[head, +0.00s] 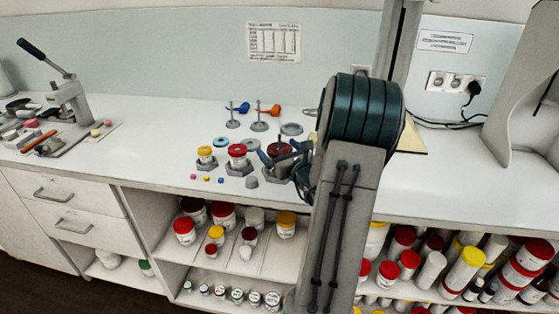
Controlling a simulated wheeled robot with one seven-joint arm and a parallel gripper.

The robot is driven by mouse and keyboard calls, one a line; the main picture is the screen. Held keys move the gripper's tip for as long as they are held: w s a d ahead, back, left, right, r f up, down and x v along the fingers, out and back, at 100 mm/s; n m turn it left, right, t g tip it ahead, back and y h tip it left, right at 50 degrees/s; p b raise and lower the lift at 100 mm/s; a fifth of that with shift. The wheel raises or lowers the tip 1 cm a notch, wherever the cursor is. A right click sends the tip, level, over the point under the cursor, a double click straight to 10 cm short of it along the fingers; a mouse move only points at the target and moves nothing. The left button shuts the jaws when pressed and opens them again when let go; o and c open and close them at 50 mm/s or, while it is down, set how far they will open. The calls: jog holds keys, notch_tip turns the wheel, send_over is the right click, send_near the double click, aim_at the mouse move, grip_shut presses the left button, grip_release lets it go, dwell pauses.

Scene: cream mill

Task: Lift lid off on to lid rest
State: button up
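A jar with a dark red lid (281,148) stands on the white worktop, partly hidden by my gripper. My gripper (282,158) is at this jar, with dark finger parts in front of and beside it. Whether the fingers touch or grip the lid is too small to tell. To its left are a white jar with a red lid (237,150) and one with a yellow lid (205,151), each on a grey base. Low round discs lie behind the jars: a grey one (291,129) and teal ones (222,143). Which is the lid rest, I cannot tell.
Stands with a blue (239,108) and an orange (270,110) piece are behind the jars. Small coloured bits (207,179) lie in front. A lever press (68,97) stands at left. Bare worktop (150,130) lies between. My arm hides the area right of the jars.

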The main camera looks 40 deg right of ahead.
aim_at(279, 134)
jog(key=c, duration=0.8)
jog(key=shift+r+p, duration=0.7)
jog(key=shift+r, duration=0.45)
jog(key=shift+r+p, duration=1.65)
jog(key=shift+r, duration=0.95)
jog(key=shift+s+a+b, duration=0.5)
jog(key=shift+s+a, duration=0.65)
jog(key=shift+a, duration=0.2)
jog(key=shift+s+a+b, duration=0.45)
jog(key=shift+s+a, duration=0.65)
jog(key=shift+a, duration=0.25)
